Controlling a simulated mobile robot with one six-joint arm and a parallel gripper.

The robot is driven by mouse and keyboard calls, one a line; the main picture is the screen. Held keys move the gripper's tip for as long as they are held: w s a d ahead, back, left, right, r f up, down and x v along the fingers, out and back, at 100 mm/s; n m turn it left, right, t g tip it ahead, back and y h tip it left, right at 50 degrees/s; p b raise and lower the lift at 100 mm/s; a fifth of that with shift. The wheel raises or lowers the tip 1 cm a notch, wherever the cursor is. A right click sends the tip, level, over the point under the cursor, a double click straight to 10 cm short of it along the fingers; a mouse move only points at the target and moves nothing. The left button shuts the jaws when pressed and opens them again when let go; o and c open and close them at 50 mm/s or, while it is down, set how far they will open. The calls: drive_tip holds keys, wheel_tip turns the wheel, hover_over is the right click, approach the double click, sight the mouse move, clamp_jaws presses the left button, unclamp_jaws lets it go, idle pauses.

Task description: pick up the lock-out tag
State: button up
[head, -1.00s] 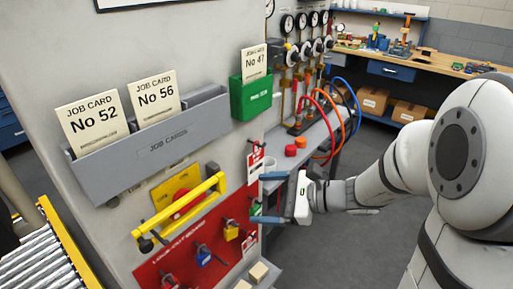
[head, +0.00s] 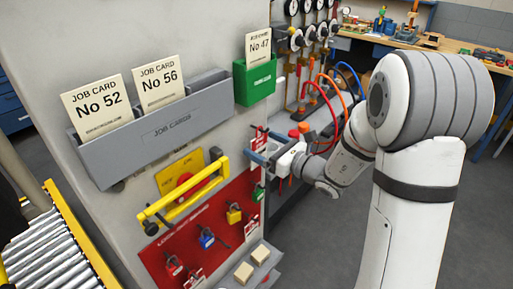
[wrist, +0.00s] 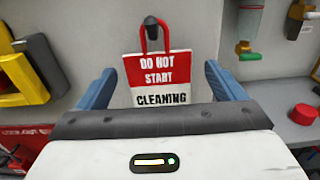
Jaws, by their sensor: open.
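The lock-out tag (wrist: 158,72) is a red and white card reading "DO NOT START CLEANING". It hangs by a red loop from a dark peg (wrist: 152,24) on the grey panel. In the head view the tag (head: 259,143) is partly hidden by my gripper. My gripper (head: 262,148) is open, with its blue fingers facing the panel. In the wrist view, the fingers of my gripper (wrist: 160,85) stand one on each side of the tag, with gaps on both sides. The tag's lower edge is hidden behind the gripper body.
A yellow handle (head: 182,198) and a red lock-out board (head: 205,232) with padlocks are left of and below the tag. A green holder (head: 254,83) is above it. A bench (head: 322,122) with red caps and hoses lies to the right.

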drive_tip(key=shift+w+a, duration=0.2)
drive_tip(key=shift+a, duration=0.05)
drive_tip(key=shift+c, duration=0.2)
drive_tip(key=c, duration=1)
drive_tip(key=shift+r, duration=0.1)
drive_tip(key=shift+r, duration=0.8)
drive_tip(key=b+v, duration=0.1)
drive_tip(key=v, duration=1.7)
drive_tip(key=shift+f+b, duration=0.15)
drive_tip(key=shift+b, duration=0.2)
